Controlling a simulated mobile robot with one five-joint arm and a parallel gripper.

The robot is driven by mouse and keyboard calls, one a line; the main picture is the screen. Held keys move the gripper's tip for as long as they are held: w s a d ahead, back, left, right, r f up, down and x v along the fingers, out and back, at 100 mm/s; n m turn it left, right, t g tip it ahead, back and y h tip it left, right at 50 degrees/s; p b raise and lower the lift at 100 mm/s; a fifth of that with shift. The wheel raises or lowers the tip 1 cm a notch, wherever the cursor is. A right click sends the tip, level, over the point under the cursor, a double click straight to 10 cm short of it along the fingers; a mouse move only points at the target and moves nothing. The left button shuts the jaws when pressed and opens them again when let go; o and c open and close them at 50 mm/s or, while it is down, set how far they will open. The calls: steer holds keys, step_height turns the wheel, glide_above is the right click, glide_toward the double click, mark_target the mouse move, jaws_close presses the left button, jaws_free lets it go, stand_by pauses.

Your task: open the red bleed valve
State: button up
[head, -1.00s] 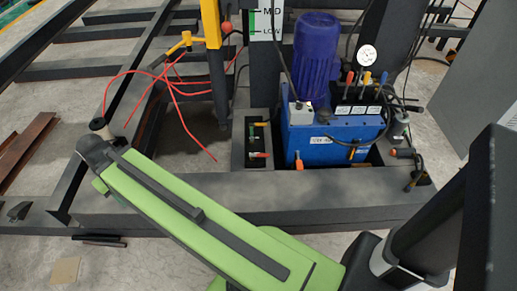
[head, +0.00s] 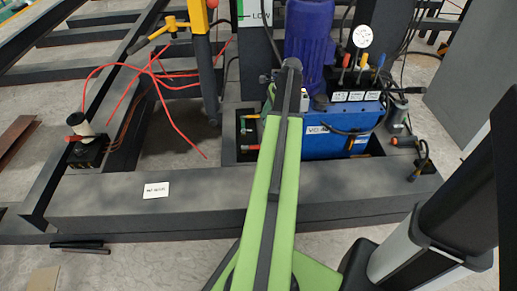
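Small red handles show in two places, and I cannot tell for sure which is the bleed valve. One red handle (head: 251,147) sits in the dark recess left of the blue tank (head: 322,145), below a yellow-green fitting (head: 249,117). My gripper is not visible.
A thick dark beam (head: 350,190) crosses in front of the recess, with a white label (head: 156,190) on it. Red hoses (head: 165,100) loop at the left below a yellow post (head: 200,20). Several levers and a gauge (head: 362,37) top the tank.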

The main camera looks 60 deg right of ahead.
mark_target(256, 147)
steer(key=shift+m, duration=0.6)
steer(key=b+x, duration=0.5)
steer(key=s+d+b+x, duration=0.1)
steer(key=b+x, duration=0.4)
steer(key=s+d+f+b+x, duration=0.1)
steer(key=b+x, duration=0.4)
steer(key=shift+f+b, duration=0.3)
steer(key=shift+f, duration=0.2)
steer(key=shift+w+a+f+b, duration=0.1)
steer(key=shift+w+f+b, duration=0.2)
steer(key=shift+f+b, duration=0.05)
steer(key=shift+r, duration=0.1)
jaws_close()
